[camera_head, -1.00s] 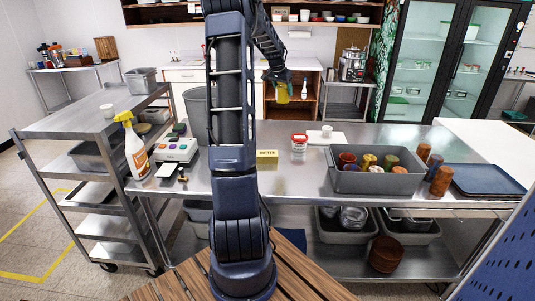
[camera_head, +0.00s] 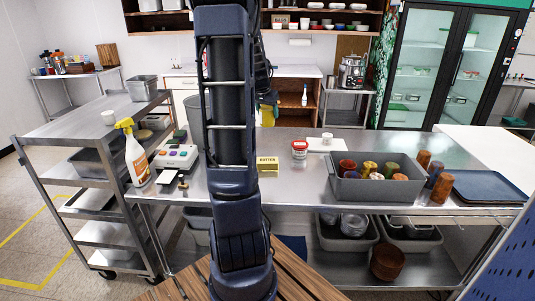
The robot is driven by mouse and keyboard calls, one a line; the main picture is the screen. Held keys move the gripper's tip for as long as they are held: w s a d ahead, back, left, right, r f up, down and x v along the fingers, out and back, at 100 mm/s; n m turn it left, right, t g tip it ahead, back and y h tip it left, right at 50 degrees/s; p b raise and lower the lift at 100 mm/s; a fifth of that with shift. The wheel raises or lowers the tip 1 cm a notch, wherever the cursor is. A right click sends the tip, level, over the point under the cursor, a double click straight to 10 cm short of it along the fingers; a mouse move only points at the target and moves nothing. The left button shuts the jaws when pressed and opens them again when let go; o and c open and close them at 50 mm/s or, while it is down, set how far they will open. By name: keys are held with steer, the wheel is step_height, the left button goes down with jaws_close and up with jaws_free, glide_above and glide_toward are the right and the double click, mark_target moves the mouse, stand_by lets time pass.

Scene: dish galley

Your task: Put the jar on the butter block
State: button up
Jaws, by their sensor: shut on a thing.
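The butter block (camera_head: 267,164) is a small yellow box lettered BUTTER, lying on the steel table just right of my arm. My gripper (camera_head: 267,99) is beyond the butter block, above the table's far side, partly hidden by my arm. It is shut on a yellow thing (camera_head: 267,116), which hangs below the fingers; this may be the jar, but its shape is unclear. Another jar (camera_head: 299,150), white with a red lid, stands upright on the table, to the right of the butter block and apart from it.
A grey bin (camera_head: 378,188) of colored cups stands to the right, with several brown cups and a blue tray (camera_head: 485,187) beyond. A white board with a cup (camera_head: 327,139) lies behind the red-lidded jar. Left are a button box (camera_head: 176,157) and a spray bottle (camera_head: 134,155).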

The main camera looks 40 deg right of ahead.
step_height(320, 180, down, 18)
steer(key=shift+r, duration=0.2)
stand_by(0.4)
steer(key=shift+f, duration=0.15)
steer(key=o, duration=1.3)
steer(key=shift+c, duration=0.2)
